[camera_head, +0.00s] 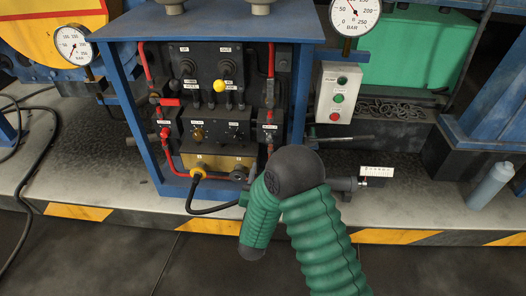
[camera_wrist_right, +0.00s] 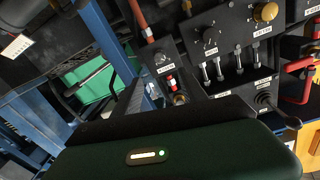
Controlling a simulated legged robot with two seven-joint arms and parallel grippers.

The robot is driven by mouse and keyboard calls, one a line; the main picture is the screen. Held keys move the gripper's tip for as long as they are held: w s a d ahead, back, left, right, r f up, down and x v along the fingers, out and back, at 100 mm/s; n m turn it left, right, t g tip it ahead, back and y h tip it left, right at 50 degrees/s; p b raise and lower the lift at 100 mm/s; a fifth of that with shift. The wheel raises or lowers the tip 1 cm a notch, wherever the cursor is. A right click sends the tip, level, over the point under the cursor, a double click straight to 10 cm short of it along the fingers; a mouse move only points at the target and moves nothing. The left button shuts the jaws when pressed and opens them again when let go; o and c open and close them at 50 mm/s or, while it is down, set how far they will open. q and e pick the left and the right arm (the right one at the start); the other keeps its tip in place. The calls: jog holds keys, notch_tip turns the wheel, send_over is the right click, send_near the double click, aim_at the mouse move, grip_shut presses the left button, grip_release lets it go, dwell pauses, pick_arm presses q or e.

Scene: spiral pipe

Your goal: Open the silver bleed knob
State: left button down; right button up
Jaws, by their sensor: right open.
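A small metallic knob (camera_wrist_right: 180,99) sits beside a red collar on a labelled block at the side of the control panel. The labels are too small to read, so I cannot confirm that it is the bleed knob. The same block (camera_head: 268,126) stands on the red piping at the panel's right side in the head view. My right gripper (camera_wrist_right: 155,92) is open in the wrist view, with its dark fingers pointing toward the block. The knob appears between or just behind the fingers, and I see no grip on it. In the head view my green right arm hides most of this gripper. My left gripper is out of view.
A blue frame (camera_head: 299,95) surrounds the panel's knobs, toggles and red pipes. A button box (camera_head: 339,92) and pressure gauge (camera_head: 355,14) stand to its right. A black cable (camera_head: 205,210) loops below. A bottle (camera_head: 490,186) stands far right. Open floor lies in front.

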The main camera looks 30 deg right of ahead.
aim_at(269, 141)
jog(key=b+x, duration=0.5)
jog(key=x, duration=0.9)
jog(key=shift+s+f+b, duration=0.1)
jog(key=shift+f+b, duration=0.1)
jog(key=shift+b, duration=0.1)
jog(key=shift+w+d+r, duration=0.1)
jog(key=shift+w+d, duration=0.2)
jog(key=shift+w, duration=0.1)
grip_shut()
